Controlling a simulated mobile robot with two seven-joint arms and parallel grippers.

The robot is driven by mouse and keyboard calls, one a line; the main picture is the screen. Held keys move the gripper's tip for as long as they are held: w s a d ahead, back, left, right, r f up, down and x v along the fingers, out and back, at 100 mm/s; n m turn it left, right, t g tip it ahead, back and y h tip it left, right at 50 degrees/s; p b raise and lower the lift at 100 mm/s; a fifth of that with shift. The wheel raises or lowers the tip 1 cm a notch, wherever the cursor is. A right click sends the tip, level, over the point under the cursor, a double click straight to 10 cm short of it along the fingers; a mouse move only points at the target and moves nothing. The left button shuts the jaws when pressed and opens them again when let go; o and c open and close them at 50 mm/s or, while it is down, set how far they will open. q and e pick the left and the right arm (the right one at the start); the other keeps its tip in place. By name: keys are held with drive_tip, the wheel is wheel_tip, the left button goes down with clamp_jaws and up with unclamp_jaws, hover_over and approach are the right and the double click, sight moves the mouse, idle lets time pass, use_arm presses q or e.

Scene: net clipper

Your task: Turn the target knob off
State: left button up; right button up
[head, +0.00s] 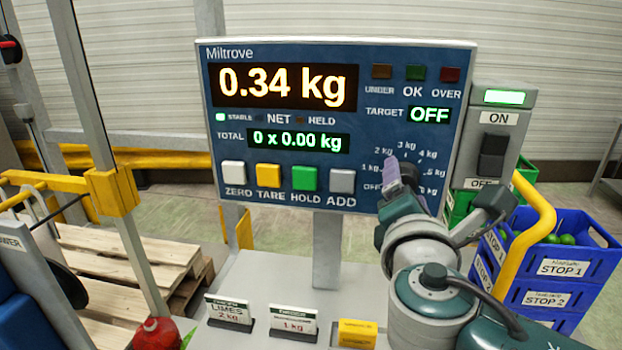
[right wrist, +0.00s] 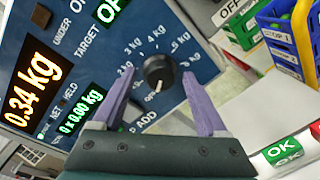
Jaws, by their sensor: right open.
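The target knob (right wrist: 159,70) is black and round, on the blue scale panel (right wrist: 95,60), with a kg scale around it. Its pale pointer mark points down and slightly left in the right wrist view. The TARGET display (head: 430,115) reads OFF. My right gripper (right wrist: 155,76) is open and empty, its purple fingers one on each side of the knob with visible gaps. Whether the fingertips reach the knob's depth is unclear. My left gripper is not in view.
The main display (head: 281,82) reads 0.34 kg, and the total reads 0 x 0.00 kg. Coloured buttons (head: 268,177) line the panel's lower left. An ON/OFF switch box (head: 493,150) stands close to the right. Blue crates (head: 563,262) and a yellow rail (head: 530,225) stand at right.

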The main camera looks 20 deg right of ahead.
drive_tip(key=b+v, duration=0.1)
drive_tip(key=v, duration=0.8)
drive_tip(key=shift+s+a, duration=0.15)
drive_tip(key=shift+s, duration=0.25)
